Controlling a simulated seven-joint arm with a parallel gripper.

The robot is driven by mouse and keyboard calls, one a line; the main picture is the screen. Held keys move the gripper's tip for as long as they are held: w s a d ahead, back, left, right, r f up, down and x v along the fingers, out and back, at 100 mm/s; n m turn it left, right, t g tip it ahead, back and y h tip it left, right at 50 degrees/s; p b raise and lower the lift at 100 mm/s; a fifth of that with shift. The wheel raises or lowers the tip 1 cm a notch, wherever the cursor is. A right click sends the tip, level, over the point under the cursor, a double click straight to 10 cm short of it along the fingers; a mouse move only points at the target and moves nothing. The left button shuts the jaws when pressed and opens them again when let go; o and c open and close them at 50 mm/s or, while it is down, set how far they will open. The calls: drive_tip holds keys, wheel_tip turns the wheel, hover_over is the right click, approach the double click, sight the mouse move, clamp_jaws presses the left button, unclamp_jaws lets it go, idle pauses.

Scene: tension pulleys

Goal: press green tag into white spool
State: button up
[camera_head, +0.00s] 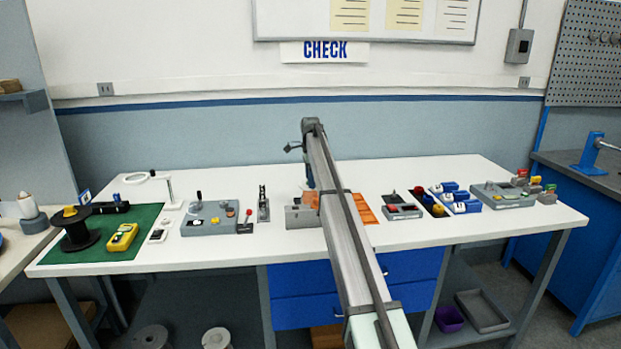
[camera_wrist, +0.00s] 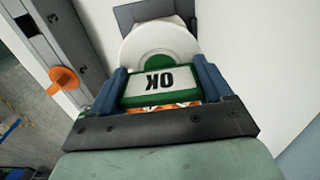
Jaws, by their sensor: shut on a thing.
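In the wrist view my gripper (camera_wrist: 160,88) is shut on the green tag (camera_wrist: 158,98). The tag has a white face with "OK", upside down in this view, and sits between the two blue fingers. The white spool (camera_wrist: 140,45) is just beyond the tag, a round white disc with a green part showing by the tag's far edge. The tag overlaps the spool's near side; I cannot tell whether it touches the spool or is inside it. In the head view my arm hides the tag and the spool.
A grey rail with an orange knob (camera_wrist: 65,78) is at left in the wrist view. In the head view, a grey block (camera_head: 302,217) and an orange tray (camera_head: 364,209) flank my arm on the white table (camera_head: 440,177). Several fixtures line the table; its back strip is mostly clear.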

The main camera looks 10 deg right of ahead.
drive_tip(key=shift+f, duration=0.2)
drive_tip(key=o, duration=0.9)
drive_tip(key=shift+s, duration=0.1)
drive_tip(key=shift+o, duration=0.2)
drive_tip(key=shift+r, duration=0.1)
drive_tip(key=shift+r, duration=3.55)
drive_tip(key=shift+c, duration=0.2)
clamp_jaws()
drive_tip(key=shift+f, duration=0.75)
